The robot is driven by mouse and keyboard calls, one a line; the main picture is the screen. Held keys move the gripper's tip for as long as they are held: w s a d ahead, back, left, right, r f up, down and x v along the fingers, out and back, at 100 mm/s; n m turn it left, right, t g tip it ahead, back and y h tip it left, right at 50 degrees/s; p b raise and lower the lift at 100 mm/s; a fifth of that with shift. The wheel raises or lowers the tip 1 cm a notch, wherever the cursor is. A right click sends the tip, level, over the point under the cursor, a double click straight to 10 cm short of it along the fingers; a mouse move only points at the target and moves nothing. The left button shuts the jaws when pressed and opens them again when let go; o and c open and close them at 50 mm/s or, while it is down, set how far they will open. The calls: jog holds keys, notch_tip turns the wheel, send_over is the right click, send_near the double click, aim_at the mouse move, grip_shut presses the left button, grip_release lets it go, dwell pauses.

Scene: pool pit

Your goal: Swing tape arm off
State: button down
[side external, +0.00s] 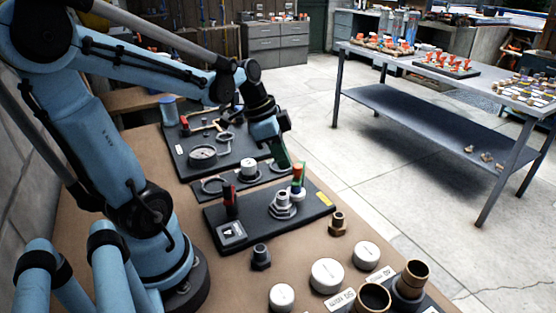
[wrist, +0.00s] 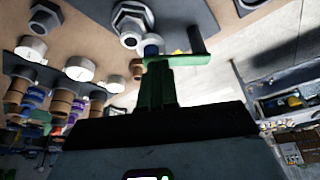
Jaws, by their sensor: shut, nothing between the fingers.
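A dark board (side external: 325,208) lies on the brown bench and carries a large metal hex fitting (side external: 283,206). The fitting also shows in the wrist view (wrist: 131,22). Beside it stands a short post with a white-blue collar (side external: 298,195) and a green arm with an orange-red top (side external: 298,172). In the wrist view a green bar (wrist: 196,40) shows just past my fingertips; it looks like part of this arm. My gripper (side external: 285,163) has green fingers, which are shut and empty in the wrist view (wrist: 157,68). They are close to the arm; I cannot tell whether they touch it.
A red-handled part (side external: 231,202) stands on the board's left. White round caps (side external: 327,274) and brass fittings (side external: 338,223) stand in front. Open floor separates the bench from a metal table (side external: 430,100) at right.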

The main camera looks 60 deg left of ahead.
jog(key=shift+w+d+n, duration=0.3)
jog(key=shift+d+n, duration=0.2)
jog(key=shift+n, duration=0.2)
dwell(0.5)
jog(key=shift+w+d+n+y, duration=0.2)
jog(key=shift+d+n+y, duration=0.2)
jog(key=shift+n+y, duration=0.15)
jog(key=w+n, duration=0.1)
jog(key=d+n+y, duration=0.1)
jog(key=n, duration=0.1)
jog(key=shift+w+d+n+t, duration=0.25)
jog(key=shift+w+d+t, duration=0.05)
jog(key=shift+w, duration=0.05)
jog(key=shift+w+d, duration=0.25)
jog(key=shift+w, duration=0.35)
jog(key=shift+w+d, duration=0.25)
jog(key=shift+w, duration=0.4)
notch_tip(320, 180, up, 10)
jog(key=f, duration=0.1)
send_over(299, 181)
jog(key=s+d, duration=0.4)
jog(key=s, duration=0.1)
jog(key=shift+w+a+r, duration=0.15)
jog(key=shift+a+r, duration=0.1)
